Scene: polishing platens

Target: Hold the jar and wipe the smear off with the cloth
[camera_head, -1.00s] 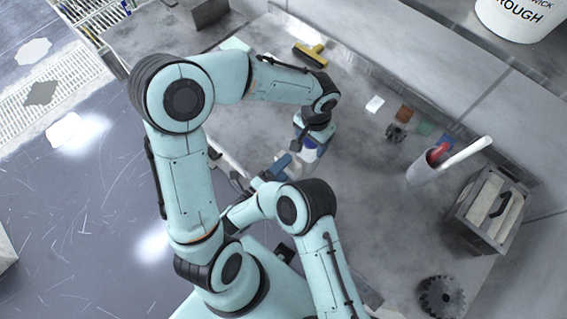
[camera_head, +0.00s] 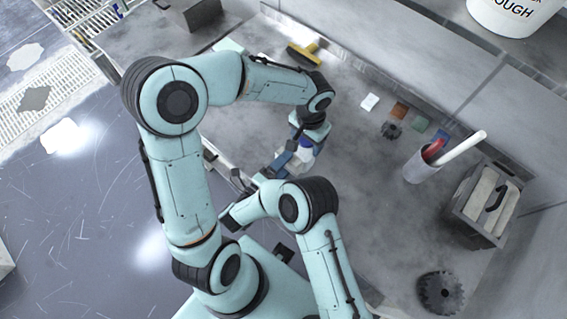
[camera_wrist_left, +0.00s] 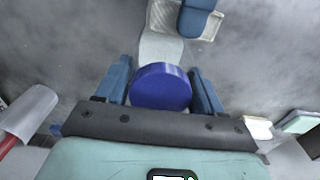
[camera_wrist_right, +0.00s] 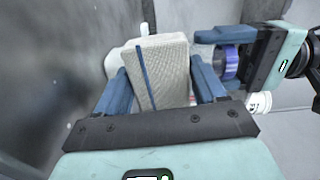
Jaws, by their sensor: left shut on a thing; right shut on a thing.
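The jar has a blue lid (camera_wrist_left: 160,88) and a pale body (camera_wrist_left: 160,46). My left gripper (camera_wrist_left: 163,82) is shut on it at the lid end, above the bench. The lid also shows beside the left fingers in the right wrist view (camera_wrist_right: 232,62). My right gripper (camera_wrist_right: 160,88) is shut on the cloth (camera_wrist_right: 160,72), a beige folded piece with a blue stripe. The cloth (camera_wrist_left: 182,22) is close to the far end of the jar; I cannot tell whether they touch. In the head view, the jar (camera_head: 303,153) is partly hidden by the left wrist. I cannot make out the smear.
On the bench (camera_head: 350,190) are a yellow-handled brush (camera_head: 304,52), several small coloured squares (camera_head: 399,110), a cup with sticks (camera_head: 420,166), a grey handled box (camera_head: 485,205) and a dark toothed disc (camera_head: 440,293). A white bucket (camera_head: 515,14) stands at the back. The bench middle is clear.

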